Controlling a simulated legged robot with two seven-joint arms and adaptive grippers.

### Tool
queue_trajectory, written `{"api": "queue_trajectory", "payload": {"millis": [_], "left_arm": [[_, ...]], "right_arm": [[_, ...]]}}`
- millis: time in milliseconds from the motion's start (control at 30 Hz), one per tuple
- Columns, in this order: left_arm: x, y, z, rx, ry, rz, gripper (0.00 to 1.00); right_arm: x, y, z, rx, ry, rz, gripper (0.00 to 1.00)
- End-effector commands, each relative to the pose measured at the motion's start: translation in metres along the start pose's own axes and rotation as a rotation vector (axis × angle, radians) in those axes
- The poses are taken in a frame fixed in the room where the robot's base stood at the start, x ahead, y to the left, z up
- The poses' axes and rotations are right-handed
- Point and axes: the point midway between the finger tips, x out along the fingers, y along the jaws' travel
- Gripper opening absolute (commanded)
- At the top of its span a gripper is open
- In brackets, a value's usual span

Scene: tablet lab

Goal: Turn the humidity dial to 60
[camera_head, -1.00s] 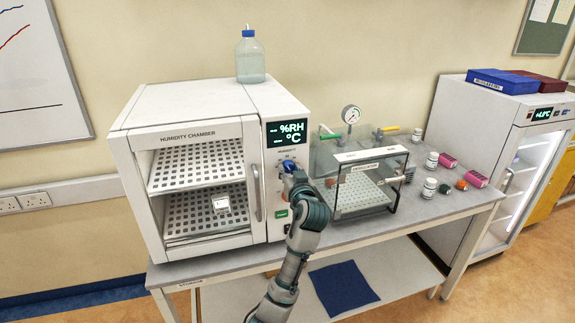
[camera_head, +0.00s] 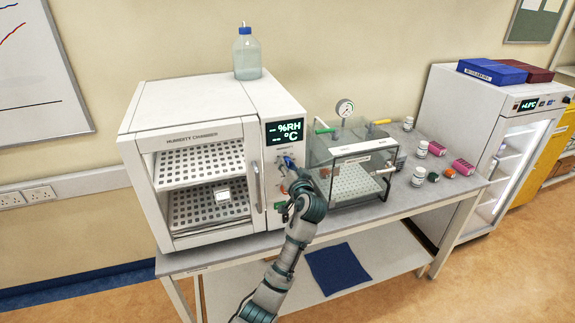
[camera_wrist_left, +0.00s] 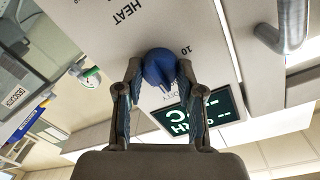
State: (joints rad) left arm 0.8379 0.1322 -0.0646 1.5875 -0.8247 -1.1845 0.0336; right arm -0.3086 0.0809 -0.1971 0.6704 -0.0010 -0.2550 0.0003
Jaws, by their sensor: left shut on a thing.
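The humidity chamber (camera_head: 190,137) is a white cabinet on the bench, with a control panel on its right side. The blue humidity dial (camera_wrist_left: 160,68) is on that panel, below the display (camera_head: 285,131), which shows %RH and °C with dashes. My left gripper (camera_wrist_left: 157,75) is shut on the dial, one finger on each side. In the head view the gripper (camera_head: 290,165) covers most of the dial. A "10" mark shows beside the dial in the wrist view; the other scale marks are hidden or unreadable. My right gripper is not in view.
A clear bottle with a blue cap (camera_head: 247,55) stands on the chamber. A clear vacuum box (camera_head: 352,165) with a gauge (camera_head: 344,107) stands close on the right. Several small jars and pink boxes (camera_head: 464,167) lie further right. A white fridge (camera_head: 480,140) stands beyond.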

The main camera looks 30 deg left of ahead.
Motion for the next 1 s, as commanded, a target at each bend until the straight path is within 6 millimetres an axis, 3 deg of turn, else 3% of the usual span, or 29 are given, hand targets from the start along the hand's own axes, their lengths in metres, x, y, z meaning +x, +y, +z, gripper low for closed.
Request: {"api": "queue_trajectory", "payload": {"millis": [367, 400, 467, 833, 1000], "left_arm": [[0.0, 0.001, -0.002, 0.002, 0.006, 0.002, 0.03], [0.0, 0.001, -0.002, 0.002, 0.006, 0.002, 0.47], [0.0, 0.001, -0.002, 0.002, 0.005, 0.001, 0.62], [-0.005, 0.0, -0.001, 0.001, 0.003, 0.001, 0.63], [-0.031, 0.002, -0.001, 0.0, 0.004, 0.003, 0.63]], "right_arm": [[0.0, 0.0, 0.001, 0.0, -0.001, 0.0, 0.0], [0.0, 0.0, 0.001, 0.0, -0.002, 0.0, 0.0], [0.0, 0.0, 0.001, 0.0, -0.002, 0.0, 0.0], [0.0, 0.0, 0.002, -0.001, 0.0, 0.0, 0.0], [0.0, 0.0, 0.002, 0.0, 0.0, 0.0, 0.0]]}}
